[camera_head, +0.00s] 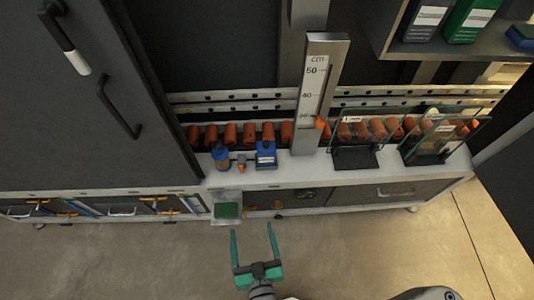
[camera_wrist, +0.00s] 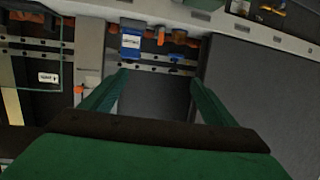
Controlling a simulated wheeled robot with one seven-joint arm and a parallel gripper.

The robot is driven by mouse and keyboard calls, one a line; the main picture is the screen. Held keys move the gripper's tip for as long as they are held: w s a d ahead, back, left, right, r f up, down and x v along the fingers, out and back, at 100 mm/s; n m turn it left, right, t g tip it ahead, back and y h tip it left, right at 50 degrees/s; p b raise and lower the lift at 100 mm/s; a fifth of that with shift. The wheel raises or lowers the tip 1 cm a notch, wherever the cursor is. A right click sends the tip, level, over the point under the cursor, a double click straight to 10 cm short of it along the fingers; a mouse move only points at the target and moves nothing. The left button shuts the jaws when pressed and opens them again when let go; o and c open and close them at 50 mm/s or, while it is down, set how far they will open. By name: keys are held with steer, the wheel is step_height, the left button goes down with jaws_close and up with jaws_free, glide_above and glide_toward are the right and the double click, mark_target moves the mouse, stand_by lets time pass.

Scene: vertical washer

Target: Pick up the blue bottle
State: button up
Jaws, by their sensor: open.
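A small blue bottle (camera_head: 221,157) with a brownish top stands on the pale ledge in the head view. Just right of it stands a larger blue container (camera_head: 266,156) with a white label, which also shows in the wrist view (camera_wrist: 131,42). I cannot tell for certain which of the two is the task's bottle. My gripper (camera_head: 252,229) has green fingers spread wide and nothing between them. In the head view it is in front of the ledge, apart from both blue things. The wrist view shows the open fingers (camera_wrist: 158,77) too.
A small orange item (camera_head: 240,166) sits between the blue things. Orange cylinders (camera_head: 249,133) line the back. A tall centimetre gauge (camera_head: 318,95) and a glass-sided stand (camera_head: 355,158) stand to the right. A green-topped tray (camera_head: 228,211) juts out below the ledge. A dark door (camera_head: 80,100) is at left.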

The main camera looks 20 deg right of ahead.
steer(key=m+h, duration=0.1)
glide_toward(268, 154)
steer(key=s+a+f, duration=0.2)
steer(key=s+a, duration=0.5)
steer(key=a, duration=0.1)
steer(key=shift+m+g+h, duration=0.4)
steer(key=shift+h, duration=0.2)
steer(key=w+d, duration=0.3)
steer(key=w, duration=0.1)
steer(key=w+d, duration=0.2)
steer(key=w, duration=0.2)
steer(key=w+d, duration=0.3)
steer(key=w, duration=0.2)
steer(key=shift+d+r, duration=0.35)
steer(key=x, duration=0.4)
steer(key=shift+w+f, duration=0.1)
steer(key=shift+w, duration=0.2)
steer(key=shift+x, duration=2.9)
steer(key=shift+w+a, duration=0.1)
steer(key=shift+a, duration=0.05)
steer(key=c, duration=1.2)
steer(key=shift+r, duration=0.35)
steer(key=c, duration=0.6)
